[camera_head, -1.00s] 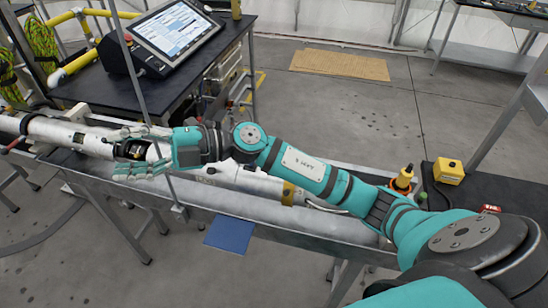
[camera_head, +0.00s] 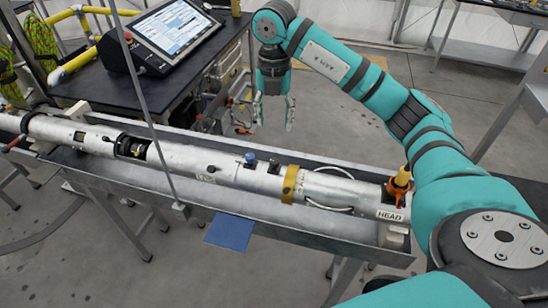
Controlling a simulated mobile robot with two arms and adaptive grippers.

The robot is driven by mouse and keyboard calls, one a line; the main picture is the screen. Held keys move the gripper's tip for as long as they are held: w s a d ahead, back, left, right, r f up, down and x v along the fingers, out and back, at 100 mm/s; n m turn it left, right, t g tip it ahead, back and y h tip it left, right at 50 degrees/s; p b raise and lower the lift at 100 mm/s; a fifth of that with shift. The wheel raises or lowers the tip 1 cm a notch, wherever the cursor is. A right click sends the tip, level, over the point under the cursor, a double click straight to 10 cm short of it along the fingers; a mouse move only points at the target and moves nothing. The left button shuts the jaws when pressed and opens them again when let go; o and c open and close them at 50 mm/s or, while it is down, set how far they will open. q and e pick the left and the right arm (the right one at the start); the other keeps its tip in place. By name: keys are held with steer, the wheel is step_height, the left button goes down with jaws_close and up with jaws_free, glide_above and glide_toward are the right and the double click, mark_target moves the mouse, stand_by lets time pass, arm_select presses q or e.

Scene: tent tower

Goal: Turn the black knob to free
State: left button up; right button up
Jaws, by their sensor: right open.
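A long silver tube (camera_head: 200,160) lies in a metal trough. A black round part (camera_head: 130,147), which looks like the black knob, sits in a cutout in the tube's left half. Its exact setting is too small to read. A small blue knob (camera_head: 250,158) and a small dark one (camera_head: 273,165) stand on top of the tube further right. My right gripper (camera_head: 274,122) hangs fingers down beyond the trough's far side, open and empty. It is well right of the black part and touches nothing. My left gripper is not in view.
The trough (camera_head: 205,207) runs across the view, with a thin upright pole (camera_head: 150,100) in front of the tube. A black bench with a tilted screen (camera_head: 175,35) stands behind. A yellow-orange fitting (camera_head: 399,183) is at the tube's head end.

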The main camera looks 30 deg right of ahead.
mark_target(274, 161)
step_height(274, 161, down, 14)
steer(key=p, duration=0.3)
steer(key=shift+p, duration=0.4)
steer(key=shift+r, duration=0.1)
jaws_close()
